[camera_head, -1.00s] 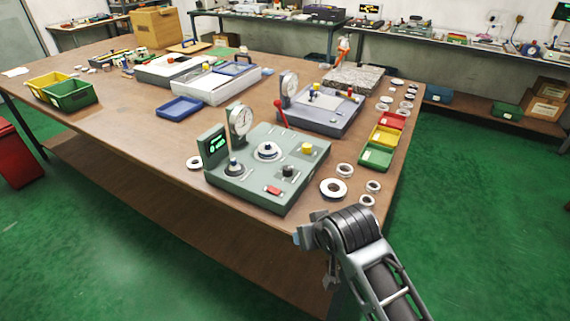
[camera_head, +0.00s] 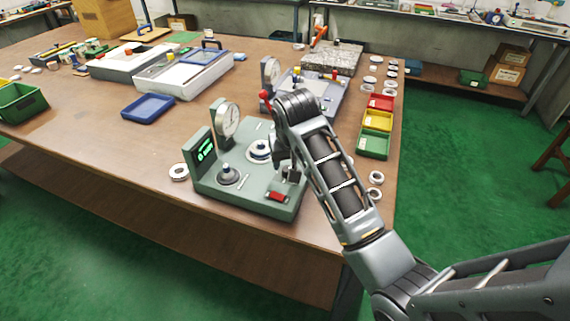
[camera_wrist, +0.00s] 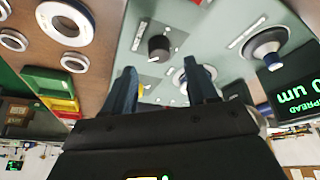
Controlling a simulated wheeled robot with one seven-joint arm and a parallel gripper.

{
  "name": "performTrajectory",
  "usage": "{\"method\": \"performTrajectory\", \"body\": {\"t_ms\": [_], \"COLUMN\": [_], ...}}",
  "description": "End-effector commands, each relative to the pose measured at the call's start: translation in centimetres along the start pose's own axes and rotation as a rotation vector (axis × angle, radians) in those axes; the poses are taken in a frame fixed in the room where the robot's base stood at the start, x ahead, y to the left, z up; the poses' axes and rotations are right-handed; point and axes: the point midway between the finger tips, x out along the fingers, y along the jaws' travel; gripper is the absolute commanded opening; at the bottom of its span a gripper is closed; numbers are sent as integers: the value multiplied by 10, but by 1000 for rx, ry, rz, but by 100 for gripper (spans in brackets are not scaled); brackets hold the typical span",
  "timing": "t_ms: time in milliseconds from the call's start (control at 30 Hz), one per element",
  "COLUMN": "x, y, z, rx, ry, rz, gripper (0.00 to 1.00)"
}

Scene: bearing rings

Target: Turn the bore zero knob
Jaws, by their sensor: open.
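The grey-green bearing gauge (camera_head: 250,203) stands at the table's front edge, with a dial, a lit display (camera_head: 205,149), two spindles and a red switch (camera_head: 279,197). In the wrist view a black round knob (camera_wrist: 159,47) stands on its top panel beside a small label plate; I cannot read a name on it. My gripper (camera_head: 284,152) is over the gauge's right part and hides the black knob area in the head view. In the wrist view my gripper (camera_wrist: 161,72) is open and empty, its two fingers apart, with the black knob in line with the gap, beyond the tips.
White rings lie close to the gauge, one (camera_head: 179,172) at its left and several at its right. Behind it are a second gauge (camera_head: 327,112) with a red lever and red, yellow and green trays (camera_head: 374,145). A blue tray (camera_head: 148,109) lies further left.

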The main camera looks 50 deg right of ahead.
Motion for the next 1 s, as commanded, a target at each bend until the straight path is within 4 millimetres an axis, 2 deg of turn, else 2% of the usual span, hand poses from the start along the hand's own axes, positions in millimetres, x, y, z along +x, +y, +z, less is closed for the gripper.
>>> {"method": "performTrajectory", "body": {"t_ms": [100,300,667,1000], "x": [19,40,47,47], "y": [1,0,0,0], "z": [0,0,0,0], "rx": [2,1,0,0], "ry": [-3,-1,1,1], "rz": [1,1,0,0], "gripper": [57,57,57,26]}}
